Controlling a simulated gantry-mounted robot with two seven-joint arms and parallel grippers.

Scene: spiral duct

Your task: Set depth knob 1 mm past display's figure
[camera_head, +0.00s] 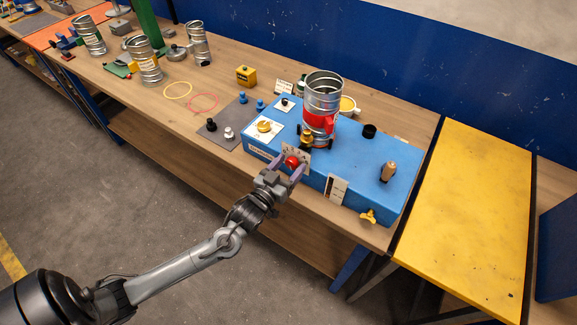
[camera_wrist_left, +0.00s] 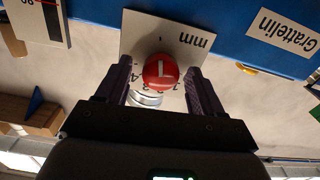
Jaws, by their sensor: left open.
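The red depth knob (camera_head: 291,161) is on the front face of the blue machine (camera_head: 352,165). No depth figure on a display is readable. My right gripper is not in view.
A white and dark scale panel (camera_head: 336,189) and a yellow wing knob (camera_head: 368,216) are on the machine's front. A metal spiral duct (camera_head: 322,95) stands on top in a red clamp. A grey mat (camera_head: 222,127) with small knobs lies to the left.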

